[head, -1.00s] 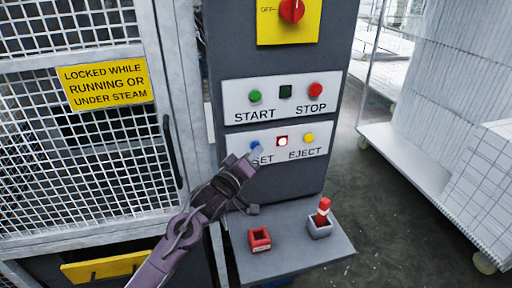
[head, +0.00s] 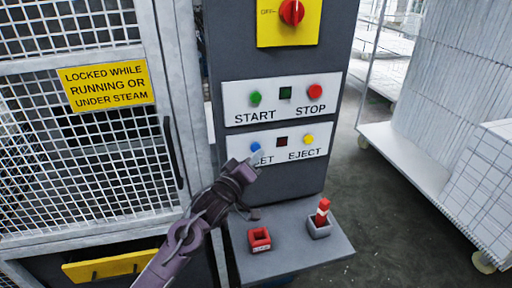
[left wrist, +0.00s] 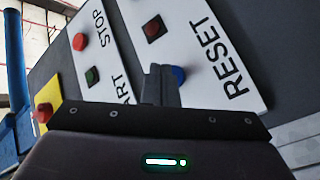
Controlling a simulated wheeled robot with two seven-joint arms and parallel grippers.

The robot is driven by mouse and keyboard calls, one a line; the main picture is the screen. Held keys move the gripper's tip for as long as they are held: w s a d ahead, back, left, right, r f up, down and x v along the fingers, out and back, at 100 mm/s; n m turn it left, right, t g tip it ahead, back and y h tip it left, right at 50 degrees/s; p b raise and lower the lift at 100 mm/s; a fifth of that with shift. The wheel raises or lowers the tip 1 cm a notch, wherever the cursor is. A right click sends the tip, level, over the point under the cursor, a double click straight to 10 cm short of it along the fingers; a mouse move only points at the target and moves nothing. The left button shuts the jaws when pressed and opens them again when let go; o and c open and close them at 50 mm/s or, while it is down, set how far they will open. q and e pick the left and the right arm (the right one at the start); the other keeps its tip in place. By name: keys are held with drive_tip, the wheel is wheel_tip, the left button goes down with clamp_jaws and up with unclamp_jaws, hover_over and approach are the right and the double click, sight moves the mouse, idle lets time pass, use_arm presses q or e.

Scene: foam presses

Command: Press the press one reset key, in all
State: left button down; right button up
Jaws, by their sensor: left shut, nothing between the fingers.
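The blue reset key (head: 255,146) sits on the lower white plate (head: 317,141) of the grey control column, above the partly hidden RESET label. My left gripper (head: 256,159) is shut and empty, its tips just below the key. In the left wrist view the shut fingers (left wrist: 160,84) stand beside the blue key (left wrist: 179,74) and hide part of it. I cannot tell whether they touch the key. The square lamp (head: 282,141) between RESET and EJECT is dark. My right gripper is not in view.
The yellow eject key (head: 308,139) is on the same plate. Above are the green start key (head: 256,98), red stop key (head: 315,91) and red rotary switch (head: 291,11). A shelf below holds a red holder (head: 259,239) and a red-and-white piece (head: 322,211) in a grey holder.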

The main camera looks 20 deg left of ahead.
use_arm(q)
drive_tip(key=s+d, duration=0.1)
drive_tip(key=s, duration=0.1)
drive_tip(key=s+d+p, duration=0.1)
drive_tip(key=s, duration=0.1)
drive_tip(key=shift+d, duration=0.4)
drive_tip(key=shift+f, duration=0.1)
idle(0.7)
